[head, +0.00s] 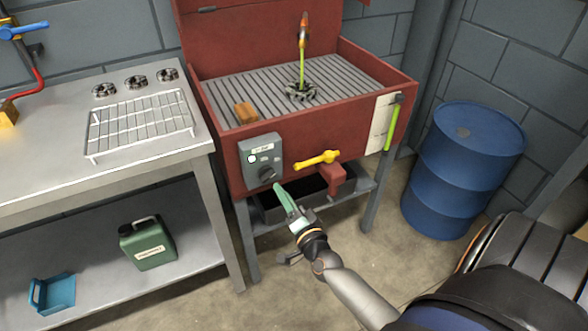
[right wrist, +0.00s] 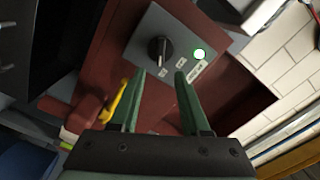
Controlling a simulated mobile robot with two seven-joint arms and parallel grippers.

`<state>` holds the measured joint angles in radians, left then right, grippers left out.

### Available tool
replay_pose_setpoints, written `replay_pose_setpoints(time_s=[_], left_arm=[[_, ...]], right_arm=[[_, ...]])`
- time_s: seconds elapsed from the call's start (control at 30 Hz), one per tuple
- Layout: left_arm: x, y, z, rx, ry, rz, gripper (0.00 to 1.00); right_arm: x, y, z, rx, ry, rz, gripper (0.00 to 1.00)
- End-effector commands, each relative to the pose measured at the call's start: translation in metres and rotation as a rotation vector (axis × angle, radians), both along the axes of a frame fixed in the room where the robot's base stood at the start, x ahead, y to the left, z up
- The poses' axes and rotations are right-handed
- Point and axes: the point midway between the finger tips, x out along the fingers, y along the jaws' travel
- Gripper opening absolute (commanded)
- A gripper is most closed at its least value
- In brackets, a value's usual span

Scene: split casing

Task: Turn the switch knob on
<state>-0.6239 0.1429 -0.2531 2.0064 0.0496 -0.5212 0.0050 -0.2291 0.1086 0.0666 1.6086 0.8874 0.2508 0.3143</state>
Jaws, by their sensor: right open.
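A grey switch box (head: 261,160) is fixed to the front of the red wash basin (head: 222,138). The right wrist view shows the knob (right wrist: 158,50) with a pale pointer mark, and the lamp (right wrist: 199,55) glowing; small labels are unreadable. My right gripper (head: 283,192) has green fingers and is just in front of and below the knob. In the right wrist view its fingers (right wrist: 160,76) are open and empty, with the knob beyond their tips, apart from them. My left gripper is not in view.
A yellow valve handle (head: 318,159) on a red pipe sticks out right of the switch box. A blue drum (head: 463,170) stands at the right. A steel table (head: 110,167) with a wire rack (head: 140,122) stands at the left. Open floor lies between.

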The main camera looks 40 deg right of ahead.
Motion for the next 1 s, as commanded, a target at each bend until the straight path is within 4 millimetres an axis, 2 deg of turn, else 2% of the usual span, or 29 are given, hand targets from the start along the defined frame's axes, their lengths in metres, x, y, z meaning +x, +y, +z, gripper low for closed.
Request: replay_pose_setpoints(time_s=[0.1,0.33,0.5,1.0], left_arm=[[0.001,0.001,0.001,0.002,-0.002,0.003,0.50],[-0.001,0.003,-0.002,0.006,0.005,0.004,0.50],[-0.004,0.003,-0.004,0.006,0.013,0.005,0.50],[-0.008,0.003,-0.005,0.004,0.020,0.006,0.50]], right_arm=[[-0.025,0.006,0.000,0.000,0.003,0.001,0.46],[-0.053,0.013,0.000,0.000,0.000,0.001,0.46],[-0.059,0.014,0.000,0.000,-0.001,0.000,0.46],[-0.059,0.014,0.000,0.000,-0.001,0.000,0.46]])
